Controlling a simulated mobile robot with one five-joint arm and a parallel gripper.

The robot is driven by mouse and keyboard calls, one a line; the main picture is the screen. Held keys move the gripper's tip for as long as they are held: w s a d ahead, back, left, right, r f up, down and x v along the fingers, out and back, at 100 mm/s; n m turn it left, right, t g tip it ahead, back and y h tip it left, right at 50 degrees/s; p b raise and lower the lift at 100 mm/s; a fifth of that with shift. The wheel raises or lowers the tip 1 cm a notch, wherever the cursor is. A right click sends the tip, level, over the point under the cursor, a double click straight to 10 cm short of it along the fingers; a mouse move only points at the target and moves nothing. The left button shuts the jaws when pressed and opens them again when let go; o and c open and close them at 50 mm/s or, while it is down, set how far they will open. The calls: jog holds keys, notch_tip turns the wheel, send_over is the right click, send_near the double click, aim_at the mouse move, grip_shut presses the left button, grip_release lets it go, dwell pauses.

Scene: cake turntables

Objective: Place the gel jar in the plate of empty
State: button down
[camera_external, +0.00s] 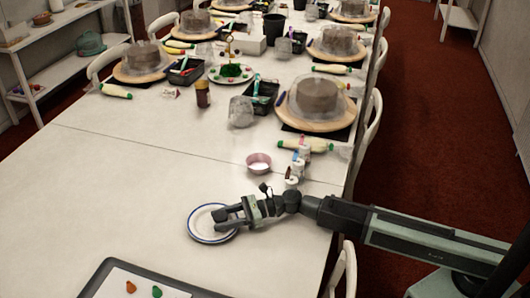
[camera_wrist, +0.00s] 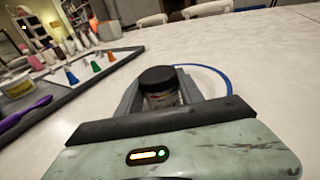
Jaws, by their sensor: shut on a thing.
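The gel jar (camera_wrist: 160,88) is a small jar with a black lid and a clear body with a label. In the wrist view it sits between the two fingers of my gripper (camera_wrist: 163,100), which is shut on it. The empty plate (camera_external: 198,234) is white with a blue rim and lies on the table. In the external view my gripper (camera_external: 222,218) is low over the plate, and the jar is hard to make out there. The plate's blue rim (camera_wrist: 224,78) also shows around the jar in the wrist view. I cannot tell whether the jar touches the plate.
A dark tray (camera_external: 105,268) with a white sheet and colored blobs lies at the front left. A pink bowl (camera_external: 259,160) and small bottles (camera_external: 297,165) stand behind my gripper. The table (camera_external: 110,190) is bare left of the plate. Cake turntables stand farther back.

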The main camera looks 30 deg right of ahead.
jog(key=shift+f, duration=0.2)
jog(key=c, duration=0.7)
grip_release()
jog(key=shift+r, duration=0.1)
jog(key=shift+c, duration=0.2)
jog(key=shift+r, duration=0.25)
jog(key=p+v, duration=0.1)
jog(key=v, duration=0.6)
jog(key=shift+s+d, duration=0.1)
jog(key=shift+d, duration=0.2)
jog(key=shift+f, duration=0.1)
jog(key=shift+a, duration=0.1)
